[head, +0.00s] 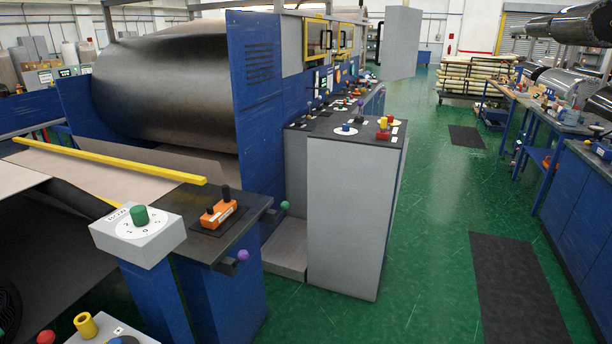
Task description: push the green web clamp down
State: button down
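A small green ball (284,205), which looks like a lever's end, sticks out beside the blue machine wall, left of the tall grey cabinet. It is the likeliest green clamp handle, but I cannot tell for certain. It is small, and I cannot tell whether it is up or down. A green knob (139,214) stands on a white numbered dial on a grey box (140,245) at front left. A purple ball (243,255) sits lower, on the side of the blue stand (222,290). My gripper is not in view.
A yellow bar (105,160) crosses the pale web.

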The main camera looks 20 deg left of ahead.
aim_at(285, 205)
jog(key=i+j+u, duration=0.1)
jog(key=i+u, duration=0.35)
jog(key=i, duration=0.15)
jog(key=i+u, duration=0.45)
jog(key=i+l+u, duration=0.45)
jog(key=i, duration=0.2)
jog(key=i+u, duration=0.3)
jog(key=u, duration=0.15)
jog(key=i+u, duration=0.3)
jog(key=u, duration=0.15)
jog(key=i+l+u, duration=0.15)
jog(key=u, duration=0.25)
jog(key=i+l+u, duration=0.25)
jog(key=u, duration=0.2)
jog(key=i+l, duration=0.05)
jog(key=i, duration=0.1)
